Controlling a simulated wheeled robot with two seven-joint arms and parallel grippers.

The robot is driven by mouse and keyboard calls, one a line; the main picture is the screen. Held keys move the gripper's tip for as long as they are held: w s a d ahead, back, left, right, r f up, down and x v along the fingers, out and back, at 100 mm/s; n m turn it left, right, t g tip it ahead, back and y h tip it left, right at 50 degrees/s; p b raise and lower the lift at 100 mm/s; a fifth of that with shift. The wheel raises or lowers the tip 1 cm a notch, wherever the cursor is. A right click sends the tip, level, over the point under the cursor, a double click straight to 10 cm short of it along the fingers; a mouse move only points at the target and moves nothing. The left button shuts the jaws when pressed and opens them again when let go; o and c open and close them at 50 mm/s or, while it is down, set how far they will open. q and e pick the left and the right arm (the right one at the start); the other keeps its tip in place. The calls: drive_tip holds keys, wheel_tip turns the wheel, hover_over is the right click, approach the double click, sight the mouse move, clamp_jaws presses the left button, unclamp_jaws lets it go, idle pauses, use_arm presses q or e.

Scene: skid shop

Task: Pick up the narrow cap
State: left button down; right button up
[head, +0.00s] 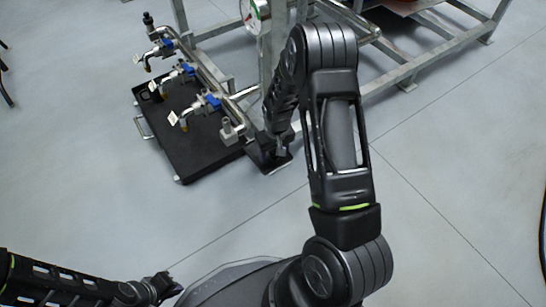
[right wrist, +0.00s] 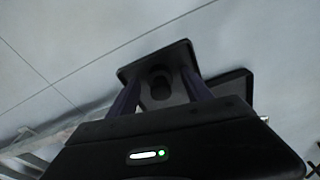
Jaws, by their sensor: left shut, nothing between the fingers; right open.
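A small dark round piece (right wrist: 158,80), which may be the narrow cap, shows in the right wrist view on a black plate (right wrist: 150,62). It lies between the two fingers of my right gripper (right wrist: 161,84); I cannot tell whether they touch it. In the head view my right gripper (head: 279,148) points down over a black plate (head: 268,164) at the foot of the metal frame. It is open, and the arm hides the cap there. My left gripper (head: 165,287) is shut and empty at the lower left, far from the plate.
A black tray (head: 195,155) lies on the floor left of the plate. Above it runs a pipe manifold (head: 205,70) with several blue-handled valves and hanging tags. A grey metal skid frame (head: 430,50) and a gauge (head: 252,12) stand behind. The grey floor (head: 450,200) at right is clear.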

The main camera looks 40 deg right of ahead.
idle(0.6)
clamp_jaws()
idle(0.4)
